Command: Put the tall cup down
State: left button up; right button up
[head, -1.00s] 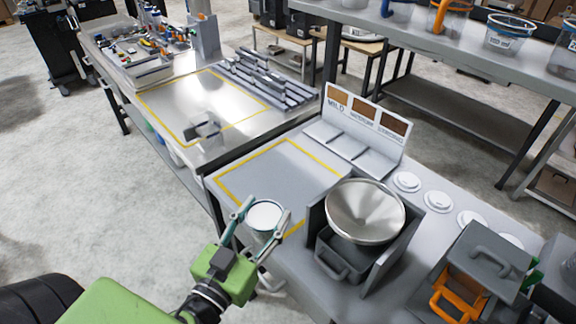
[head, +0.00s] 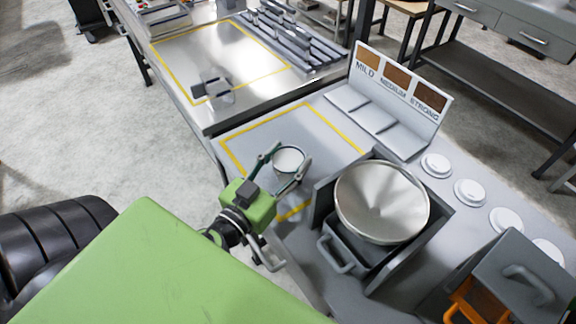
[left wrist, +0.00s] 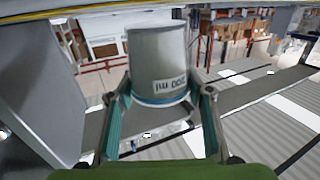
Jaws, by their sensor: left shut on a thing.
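The tall cup (head: 289,161) is pale and round, with a white-looking inside. My left gripper (head: 283,165) is shut on it, one finger on each side. The cup is upright over the yellow-outlined area (head: 333,134) of the grey bench. In the left wrist view the picture is upside down; the cup (left wrist: 158,62) shows a blue rim and a label in ml between the fingers (left wrist: 166,98). Its base is close to the bench surface at the picture's top; I cannot tell whether they touch. My right gripper is not in view.
A metal funnel bowl (head: 382,202) in a grey housing stands just right of the cup. A MILD/MEDIUM/STRONG rack (head: 385,115) is behind it, with several white lids (head: 470,192) to the right. The outlined area behind the cup is clear. A second bench (head: 216,57) lies beyond.

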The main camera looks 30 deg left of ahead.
pick_arm(q)
jog(key=shift+f, duration=0.75)
jog(key=shift+f+b, duration=0.1)
jog(key=shift+b, duration=0.25)
jog(key=o, duration=1.3)
jog(key=shift+c, duration=0.2)
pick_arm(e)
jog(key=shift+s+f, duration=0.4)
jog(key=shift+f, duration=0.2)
